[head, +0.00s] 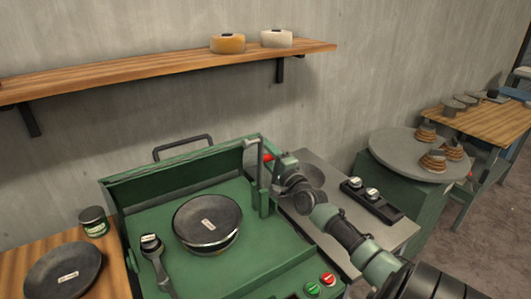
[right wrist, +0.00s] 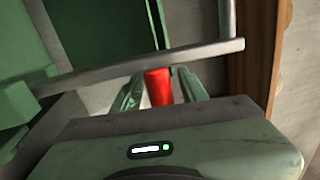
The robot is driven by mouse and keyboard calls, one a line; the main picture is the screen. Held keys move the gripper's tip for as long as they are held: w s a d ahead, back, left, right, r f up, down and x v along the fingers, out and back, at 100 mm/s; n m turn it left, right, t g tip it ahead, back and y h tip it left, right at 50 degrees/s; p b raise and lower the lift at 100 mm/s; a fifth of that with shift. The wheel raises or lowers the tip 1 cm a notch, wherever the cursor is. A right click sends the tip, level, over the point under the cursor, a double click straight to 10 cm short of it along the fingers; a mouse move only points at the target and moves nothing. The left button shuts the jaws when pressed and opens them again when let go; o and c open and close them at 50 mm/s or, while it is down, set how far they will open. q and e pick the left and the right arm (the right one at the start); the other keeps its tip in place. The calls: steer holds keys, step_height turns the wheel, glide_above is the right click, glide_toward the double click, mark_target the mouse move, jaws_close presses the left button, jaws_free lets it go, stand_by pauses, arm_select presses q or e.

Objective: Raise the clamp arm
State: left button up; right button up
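The clamp arm (head: 253,160) is a grey metal bar at the right rear corner of the green machine (head: 282,238). Its red handle (head: 267,157) is mostly hidden in the head view by my right gripper (head: 275,160). In the right wrist view the grey bar (right wrist: 205,52) crosses the picture, and the red handle (right wrist: 159,88) stands between my right fingers (right wrist: 160,85). The fingers are on either side of it, with narrow gaps showing, so they look open around it. My left gripper is not in view.
A dark round bowl (head: 207,222) sits on the machine, with a dark-headed tool (head: 152,250) beside it. Green and red buttons (head: 320,285) are at the front. A shelf (head: 150,72) runs above. A round grey table (head: 390,150) stands to the right.

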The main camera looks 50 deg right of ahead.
steer(key=shift+s+a, duration=0.1)
steer(key=b+v, duration=0.1)
steer(key=v, duration=0.6)
steer(key=shift+s, duration=0.3)
steer(key=shift+f, duration=0.1)
